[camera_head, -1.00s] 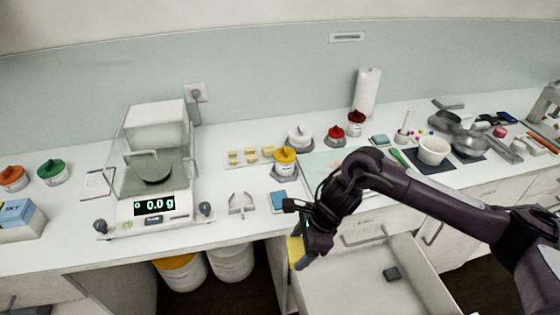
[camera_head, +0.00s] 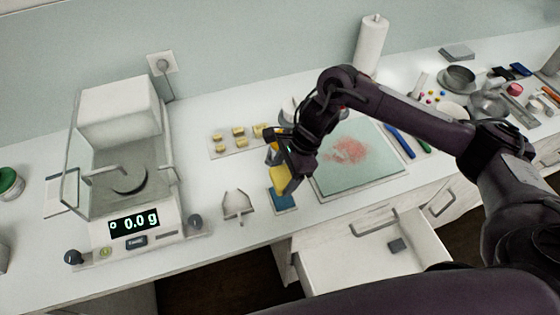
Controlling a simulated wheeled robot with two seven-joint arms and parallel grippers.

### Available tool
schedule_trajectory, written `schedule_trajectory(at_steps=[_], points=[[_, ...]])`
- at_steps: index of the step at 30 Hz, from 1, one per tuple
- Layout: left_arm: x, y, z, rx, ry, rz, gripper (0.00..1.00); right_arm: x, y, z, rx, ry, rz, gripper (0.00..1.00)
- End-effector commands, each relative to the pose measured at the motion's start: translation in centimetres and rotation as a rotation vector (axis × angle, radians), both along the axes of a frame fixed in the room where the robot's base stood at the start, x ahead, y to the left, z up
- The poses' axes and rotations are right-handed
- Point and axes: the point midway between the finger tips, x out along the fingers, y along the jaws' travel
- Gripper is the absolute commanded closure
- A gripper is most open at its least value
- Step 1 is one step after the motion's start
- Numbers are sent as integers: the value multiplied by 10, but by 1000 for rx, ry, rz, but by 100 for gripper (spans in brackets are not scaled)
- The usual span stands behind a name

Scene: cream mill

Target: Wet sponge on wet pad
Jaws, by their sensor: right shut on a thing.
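My right gripper (camera_head: 288,165) is shut on the yellow sponge (camera_head: 280,180), which hangs below the fingers. The sponge is over the back part of the small blue pad (camera_head: 284,202) near the front edge of the counter. Whether the sponge touches the pad or is just above it I cannot tell. The front of the pad shows bare; the rest is hidden by the sponge. My left gripper is not in view.
A balance (camera_head: 135,222) reading 0.0 g stands at left. A small white scoop-like piece (camera_head: 237,205) lies just left of the pad. A green mat (camera_head: 365,172) with a reddish stain lies to the right. An open drawer (camera_head: 360,268) juts out below.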

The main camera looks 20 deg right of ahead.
Motion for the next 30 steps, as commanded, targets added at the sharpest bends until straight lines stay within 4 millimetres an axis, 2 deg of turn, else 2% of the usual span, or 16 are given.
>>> schedule_trajectory(at_steps=[16, 30], points=[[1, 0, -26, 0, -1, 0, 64, -1, 0, -51, 0, 1, 0, 51], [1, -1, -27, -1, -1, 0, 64, 0, 0, -57, 0, 0, 0, 51]])
